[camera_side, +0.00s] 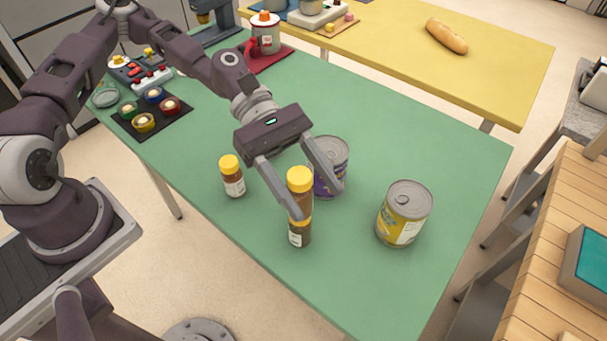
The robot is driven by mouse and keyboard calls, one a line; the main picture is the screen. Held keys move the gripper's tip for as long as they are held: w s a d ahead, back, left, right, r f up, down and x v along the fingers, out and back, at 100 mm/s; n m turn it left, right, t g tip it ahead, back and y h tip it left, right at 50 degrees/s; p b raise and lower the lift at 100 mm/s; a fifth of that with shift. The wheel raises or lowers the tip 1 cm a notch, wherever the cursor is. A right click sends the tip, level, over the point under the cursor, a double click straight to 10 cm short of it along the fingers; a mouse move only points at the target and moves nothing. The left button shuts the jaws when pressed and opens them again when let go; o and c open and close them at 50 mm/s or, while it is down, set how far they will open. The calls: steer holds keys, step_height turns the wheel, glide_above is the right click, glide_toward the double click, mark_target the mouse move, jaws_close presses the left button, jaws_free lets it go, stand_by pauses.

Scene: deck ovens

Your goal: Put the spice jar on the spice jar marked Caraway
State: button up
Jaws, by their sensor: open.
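A brown spice jar with a yellow cap (299,181) stands upright at the middle of the green table. It appears to rest on top of a second brown jar with a white label (299,239), whose yellow cap shows as a band between them. The label is too small to read. Another yellow-capped spice jar (232,178) stands alone to the left. My gripper (319,203) is open, pointing down at the stacked jars. One finger is at the left side of the upper jar, partly overlapping it; the other is to the right, in front of the purple can.
A purple can (328,166) stands close behind my gripper, and a yellow can (404,213) to the right. A black tray with small colored pots (152,115) and a red mat with a canister (265,38) are farther back. The green table's front right (385,290) is clear.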

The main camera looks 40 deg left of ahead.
steer(key=v, duration=1.2)
steer(key=s+a+f+m+y, duration=0.4)
steer(key=s+m+y, duration=0.3)
steer(key=y, duration=0.3)
steer(key=s+a+r+m+t+y, duration=0.1)
steer(key=s+a+r+m+t, duration=0.1)
steer(key=s+r+m+t, duration=0.2)
steer(key=s+a+r+m+t+y, duration=0.2)
steer(key=s+a+r+m+t, duration=0.1)
steer(key=r, duration=0.7)
steer(key=shift+s+a+m+t, duration=0.25)
steer(key=shift+s+m+t, duration=0.25)
steer(key=shift+m+t, duration=0.3)
